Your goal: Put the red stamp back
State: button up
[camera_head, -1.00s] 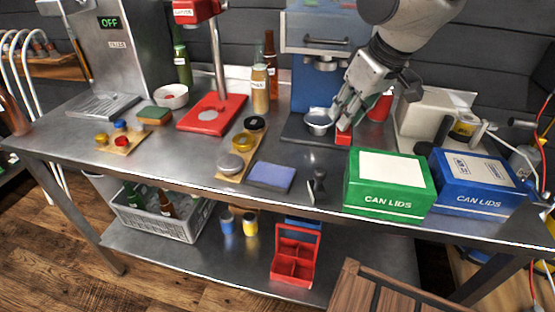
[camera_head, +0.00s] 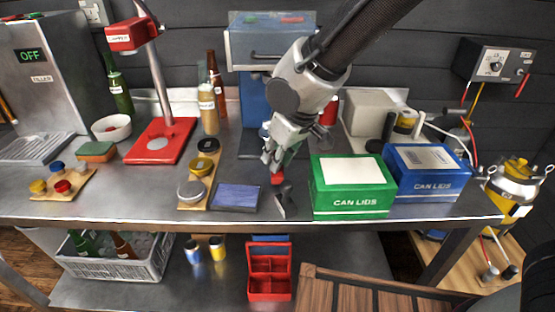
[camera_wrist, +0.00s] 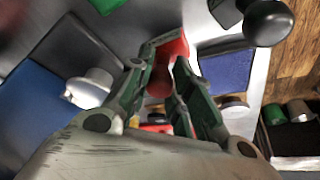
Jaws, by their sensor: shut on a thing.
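My gripper (camera_head: 274,160) is shut on the red stamp (camera_head: 277,177). The stamp's lower end shows below the fingers, above the table behind a dark upright tool (camera_head: 286,201). In the wrist view the red stamp (camera_wrist: 171,58) sits between the two fingertips (camera_wrist: 166,62), which hide part of it. A flat blue-violet pad (camera_head: 235,197) lies on the table just left of the gripper. It also shows in the wrist view (camera_wrist: 228,71). I cannot tell whether the stamp touches the table.
A green can-lids box (camera_head: 350,201) and a blue one (camera_head: 432,185) stand close to the right. A wooden board (camera_head: 183,205) with round lids lies left of the pad. The red capper (camera_head: 160,142) stands farther left. A red caddy (camera_head: 270,284) sits on the lower shelf.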

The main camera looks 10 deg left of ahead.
jog(key=shift+f, duration=0.5)
jog(key=shift+f, duration=0.1)
jog(key=o, duration=0.8)
jog(key=v, duration=1.2)
